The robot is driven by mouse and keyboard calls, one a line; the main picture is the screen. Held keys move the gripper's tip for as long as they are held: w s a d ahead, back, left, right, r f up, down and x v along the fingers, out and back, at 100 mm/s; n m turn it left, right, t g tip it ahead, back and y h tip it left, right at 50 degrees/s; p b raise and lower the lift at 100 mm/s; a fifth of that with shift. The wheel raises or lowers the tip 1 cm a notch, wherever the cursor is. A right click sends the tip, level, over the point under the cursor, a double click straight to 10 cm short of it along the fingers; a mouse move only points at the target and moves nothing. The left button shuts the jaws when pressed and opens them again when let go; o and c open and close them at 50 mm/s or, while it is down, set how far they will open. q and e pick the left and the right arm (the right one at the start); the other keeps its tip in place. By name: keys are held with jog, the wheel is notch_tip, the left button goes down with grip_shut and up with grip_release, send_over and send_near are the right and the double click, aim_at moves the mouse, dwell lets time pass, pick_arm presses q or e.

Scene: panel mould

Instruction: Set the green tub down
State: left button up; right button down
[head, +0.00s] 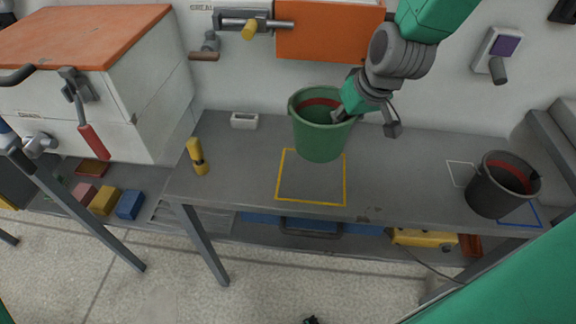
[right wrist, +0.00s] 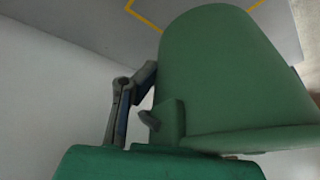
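The green tub (head: 320,140) has a dark inside with a red band, and is roughly upright over the back part of a yellow outlined square (head: 311,203) on the grey bench. It appears to be held above the bench, though the gap under it is hard to judge. My right gripper (head: 364,119) is at the tub's right rim, with one finger over the rim and another outside. The right wrist view shows the tub's green wall (right wrist: 220,75) close up beside the gripper fingers (right wrist: 138,118). My left gripper is not in view.
A black tub (head: 490,193) stands at the bench's right end, by a blue outline (head: 530,216) and a white outline (head: 457,174). The yellow square's front is clear.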

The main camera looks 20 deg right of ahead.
notch_tip(320, 180, down, 6)
jog(key=shift+a+r+b, duration=0.1)
jog(key=shift+a+b, duration=0.05)
jog(key=shift+b, duration=0.55)
jog(key=f, duration=0.2)
jog(key=f+b, duration=0.1)
jog(key=f, duration=0.1)
jog(key=shift+a, duration=0.35)
jog(key=shift+w+d, duration=0.1)
jog(key=shift+d, duration=0.1)
jog(key=shift+f, duration=0.2)
jog(key=c, duration=1.7)
grip_release()
jog(key=shift+d, duration=0.1)
